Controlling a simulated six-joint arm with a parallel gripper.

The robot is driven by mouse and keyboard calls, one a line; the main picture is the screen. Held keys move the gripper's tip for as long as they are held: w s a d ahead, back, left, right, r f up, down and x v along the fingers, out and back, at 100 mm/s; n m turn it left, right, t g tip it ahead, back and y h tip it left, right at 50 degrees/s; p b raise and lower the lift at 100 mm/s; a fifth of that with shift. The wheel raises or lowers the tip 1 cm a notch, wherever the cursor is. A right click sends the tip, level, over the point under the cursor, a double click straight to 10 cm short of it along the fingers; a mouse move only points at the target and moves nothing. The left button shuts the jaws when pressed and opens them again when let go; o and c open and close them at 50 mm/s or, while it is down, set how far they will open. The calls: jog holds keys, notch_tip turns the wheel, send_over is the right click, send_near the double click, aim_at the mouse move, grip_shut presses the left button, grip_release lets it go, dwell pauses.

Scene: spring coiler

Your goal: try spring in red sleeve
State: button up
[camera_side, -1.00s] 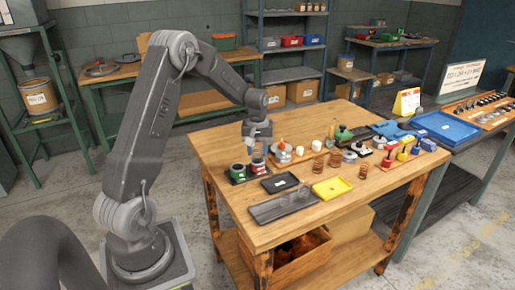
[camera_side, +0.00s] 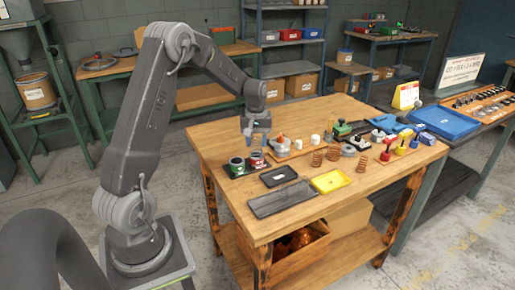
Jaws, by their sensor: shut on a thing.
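My gripper (camera_side: 259,143) points down over the left part of the wooden bench. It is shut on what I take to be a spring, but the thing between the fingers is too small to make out. The red sleeve (camera_side: 257,161) stands on a dark base at the bench's left side, just below my gripper in the picture. I cannot tell whether the held thing is inside it or above it. A green sleeve (camera_side: 237,167) stands to its left. Copper-coloured coils (camera_side: 317,159) stand on the bench to the right, apart from my gripper.
A small black tray (camera_side: 279,177), a long grey tray (camera_side: 282,198) and a yellow tray (camera_side: 330,181) lie at the bench's front. Small parts crowd the area right of my gripper. A blue tray (camera_side: 446,122) sits at the far right.

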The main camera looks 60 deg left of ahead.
aim_at(256, 139)
jog(key=shift+r, duration=2.1)
jog(key=shift+f, duration=2.15)
jog(key=shift+f, duration=0.45)
jog(key=shift+r, duration=0.1)
jog(key=shift+r, duration=2.45)
jog(key=shift+r, duration=0.15)
